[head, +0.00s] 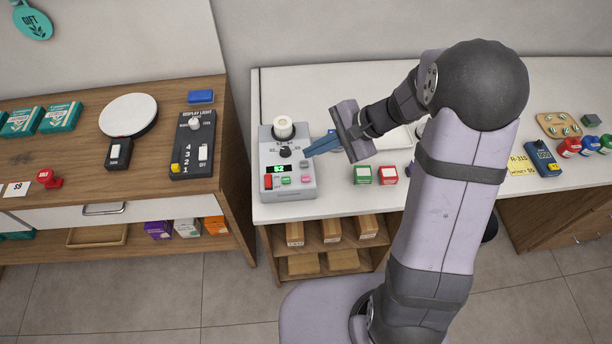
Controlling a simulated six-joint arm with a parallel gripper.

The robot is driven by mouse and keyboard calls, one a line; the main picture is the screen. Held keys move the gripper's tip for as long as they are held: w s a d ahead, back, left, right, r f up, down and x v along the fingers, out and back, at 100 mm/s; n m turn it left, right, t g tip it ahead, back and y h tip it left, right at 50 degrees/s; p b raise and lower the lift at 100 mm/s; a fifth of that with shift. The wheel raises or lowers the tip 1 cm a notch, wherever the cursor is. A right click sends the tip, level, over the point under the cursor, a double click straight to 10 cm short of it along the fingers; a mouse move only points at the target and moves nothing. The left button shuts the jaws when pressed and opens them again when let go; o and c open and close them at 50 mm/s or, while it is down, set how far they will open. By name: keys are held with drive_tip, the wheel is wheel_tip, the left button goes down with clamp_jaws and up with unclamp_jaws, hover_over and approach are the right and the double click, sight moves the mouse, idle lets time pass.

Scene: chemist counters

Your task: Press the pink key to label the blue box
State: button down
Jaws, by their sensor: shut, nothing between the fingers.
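A grey label machine (290,193) stands at the left end of the white counter. It has a white roll on top, a black dial and a display with green characters like "S2". Its pink key (305,180) is on the front panel, right of a green key (286,181). My gripper (307,154) is shut and empty, its blue fingers pointing left at the machine's upper right, behind the pink key and apart from it. A small box with a green front (362,175) and one with a red front (388,175) stand to the right. A bluish edge beside my arm may be the blue box, mostly hidden.
A flat blue object (201,96) lies on the left wooden counter, near a dark switch panel (192,160) and a round white plate (128,115). A gap separates the two counters. My arm covers the middle of the white counter. Stamps and a yellow note (521,165) lie right.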

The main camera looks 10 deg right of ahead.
sight(306, 179)
drive_tip(key=shift+a+r+y, duration=0.3)
drive_tip(key=shift+a+r, duration=0.1)
drive_tip(key=shift+a, duration=0.05)
drive_tip(key=shift+f, duration=0.2)
wheel_tip(306, 179, down, 8)
drive_tip(key=b, duration=0.7)
drive_tip(key=shift+f, duration=0.25)
drive_tip(key=shift+f, duration=0.15)
idle(1.7)
drive_tip(key=shift+f+b, duration=0.3)
drive_tip(key=shift+b, duration=0.2)
